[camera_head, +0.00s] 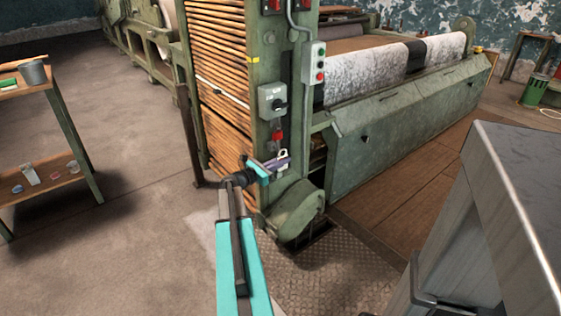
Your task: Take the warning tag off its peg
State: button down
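My gripper (277,161) is at the end of my teal and black arm, in front of the green machine post, and looks small and dark. I cannot tell whether its fingers are open or shut. A small red piece (277,135), possibly the warning tag, hangs on the post just above my gripper, under a grey switch box (272,101) with a black knob. A small pale loop-shaped thing (283,154) shows right at my gripper; whether they touch is unclear. No peg can be made out.
The green post (262,60) carries a push-button box (319,62) at right and a lattice of wooden slats (215,60) at left. A rounded green housing (297,212) stands below my gripper. A shelf table (45,82) is at far left. Open floor (125,190) lies between.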

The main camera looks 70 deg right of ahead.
jog(key=shift+s+a, duration=0.5)
jog(key=shift+s, duration=0.3)
jog(key=shift+s+a, duration=0.55)
jog(key=shift+s, duration=0.25)
jog(key=shift+s+a, duration=0.5)
jog(key=shift+s, duration=0.3)
